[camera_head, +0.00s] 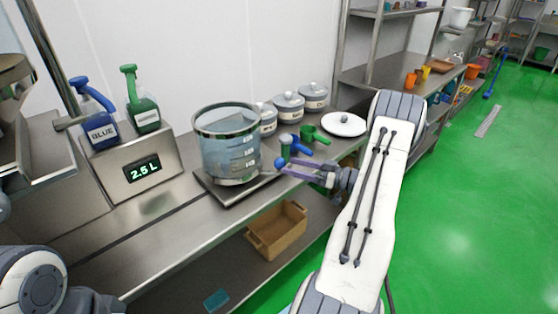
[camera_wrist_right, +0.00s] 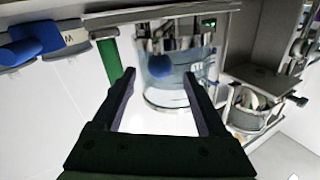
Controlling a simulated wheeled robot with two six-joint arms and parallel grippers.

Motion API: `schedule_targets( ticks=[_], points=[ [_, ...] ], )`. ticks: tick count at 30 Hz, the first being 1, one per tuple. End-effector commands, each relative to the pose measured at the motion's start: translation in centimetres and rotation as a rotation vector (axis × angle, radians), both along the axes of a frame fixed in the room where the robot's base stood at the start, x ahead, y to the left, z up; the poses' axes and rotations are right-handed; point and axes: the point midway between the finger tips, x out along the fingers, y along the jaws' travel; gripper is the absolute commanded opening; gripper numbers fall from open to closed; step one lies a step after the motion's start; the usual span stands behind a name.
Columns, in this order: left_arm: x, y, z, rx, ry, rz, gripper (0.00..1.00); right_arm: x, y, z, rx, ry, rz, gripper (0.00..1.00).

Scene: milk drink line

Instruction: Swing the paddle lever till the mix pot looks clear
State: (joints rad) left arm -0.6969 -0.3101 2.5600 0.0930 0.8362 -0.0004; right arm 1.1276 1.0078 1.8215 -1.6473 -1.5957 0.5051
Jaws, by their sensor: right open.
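The mix pot (camera_head: 228,158), a clear vessel with level marks and a pale bluish content, stands on a dark plate on the steel counter; it also shows in the wrist view (camera_wrist_right: 178,88). I cannot tell for sure how clear the content is. A blue knob (camera_head: 280,162), which looks like the end of the paddle lever, is right of the pot. In the wrist view the blue knob (camera_wrist_right: 160,66) appears between my fingers. My right gripper (camera_head: 284,164) is open, its fingertips at the knob; contact is unclear. My left gripper is out of view.
Lidded pots (camera_head: 289,107), a white plate (camera_head: 343,123) and a green scoop (camera_head: 311,134) are close behind my right gripper. A wooden box (camera_head: 278,231) is on the shelf below.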

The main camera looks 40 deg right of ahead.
Motion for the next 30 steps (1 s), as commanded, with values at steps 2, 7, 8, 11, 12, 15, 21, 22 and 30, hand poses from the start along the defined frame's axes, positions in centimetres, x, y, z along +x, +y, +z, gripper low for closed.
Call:
schedule_targets(
  ticks=[2, 7, 8, 11, 12, 15, 21, 22, 30],
  points=[
    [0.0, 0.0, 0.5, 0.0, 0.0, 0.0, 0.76, 1.4, 0.8, 0.2, 0.0, 0.0, 0.003, 0.76],
    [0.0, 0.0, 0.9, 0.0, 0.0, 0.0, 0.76, 3.4, 1.9, 0.1, -0.001, 0.0, 0.0, 0.76],
    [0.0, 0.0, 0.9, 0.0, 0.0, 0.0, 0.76, 3.7, 2.1, 0.1, 0.0, 0.0, -0.001, 0.76],
    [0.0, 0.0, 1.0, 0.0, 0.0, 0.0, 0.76, 4.2, 2.3, 0.0, 0.0, 0.0, -0.002, 0.76],
    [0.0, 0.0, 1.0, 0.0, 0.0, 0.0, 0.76, 4.3, 2.4, 0.0, 0.0, 0.001, -0.003, 0.76],
    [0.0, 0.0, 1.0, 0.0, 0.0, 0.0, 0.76, 4.5, 2.4, 0.0, 0.0, 0.0, -0.005, 0.76],
    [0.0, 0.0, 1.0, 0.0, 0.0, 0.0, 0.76, 4.4, 2.3, 0.0, -0.001, -0.001, -0.005, 0.68],
    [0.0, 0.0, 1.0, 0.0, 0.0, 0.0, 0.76, 4.4, 2.3, 0.0, -0.001, -0.001, -0.005, 0.56],
    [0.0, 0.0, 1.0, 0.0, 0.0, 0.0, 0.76, 4.4, 2.3, 0.0, -0.001, -0.001, -0.005, 0.0]
  ],
)
